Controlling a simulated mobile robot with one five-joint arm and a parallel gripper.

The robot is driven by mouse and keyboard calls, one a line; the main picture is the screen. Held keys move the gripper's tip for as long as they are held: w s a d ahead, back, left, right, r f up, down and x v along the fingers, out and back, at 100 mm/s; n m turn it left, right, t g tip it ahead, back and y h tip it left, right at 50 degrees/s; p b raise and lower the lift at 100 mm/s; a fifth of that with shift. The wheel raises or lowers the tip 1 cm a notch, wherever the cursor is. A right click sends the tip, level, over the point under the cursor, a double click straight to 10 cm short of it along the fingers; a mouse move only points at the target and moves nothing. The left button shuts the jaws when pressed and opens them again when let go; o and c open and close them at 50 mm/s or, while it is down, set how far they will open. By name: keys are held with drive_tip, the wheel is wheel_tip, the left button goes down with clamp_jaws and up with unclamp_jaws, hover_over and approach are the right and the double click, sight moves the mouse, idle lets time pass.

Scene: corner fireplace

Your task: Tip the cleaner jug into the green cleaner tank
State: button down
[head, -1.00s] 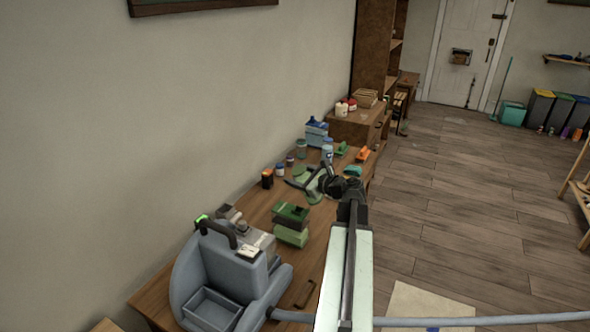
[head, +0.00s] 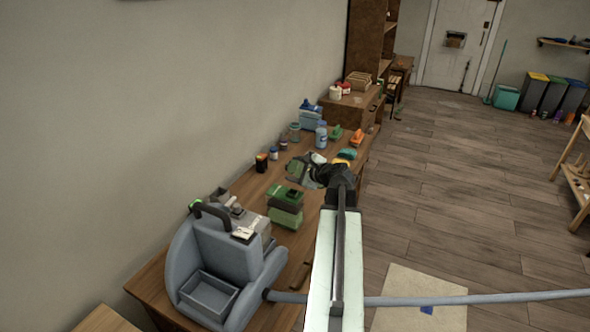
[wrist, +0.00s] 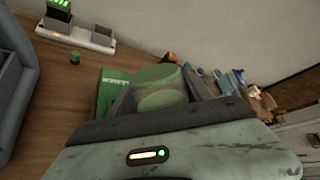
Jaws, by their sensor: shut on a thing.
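My gripper (head: 312,172) is shut on a green rounded thing, which I take to be the cleaner jug (wrist: 162,88). In the wrist view its round green end shows between the two dark fingers. In the head view the jug (head: 300,168) is small, partly hidden by the gripper, and its tilt is hard to tell. A green box with a dark middle band, possibly the green cleaner tank (head: 285,207), stands on the table, nearer than the gripper. A green box (wrist: 110,92) also shows left of the jug in the wrist view. Any opening in it is unclear.
A grey machine (head: 215,262) with a hose (head: 420,300) stands at the table's near end. Bottles (head: 321,135), small jars and sponges (head: 347,154) stand at the far end. Open floor lies to the right.

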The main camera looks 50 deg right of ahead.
drive_tip(key=shift+s+d+f+n+g+h, duration=0.1)
drive_tip(key=shift+d+f+n+g+h, duration=0.05)
drive_tip(key=shift+f+n+g+h, duration=0.3)
drive_tip(key=shift+s+d+f+n+g+h, duration=0.15)
drive_tip(key=shift+f+n+h, duration=0.1)
drive_tip(key=shift+f+n, duration=0.3)
idle(2.9)
drive_tip(key=shift+d+f+n+g+h+b, duration=0.2)
drive_tip(key=shift+f+n+g+h+b, duration=0.3)
drive_tip(key=shift+f+n+h+b, duration=0.4)
idle(2.9)
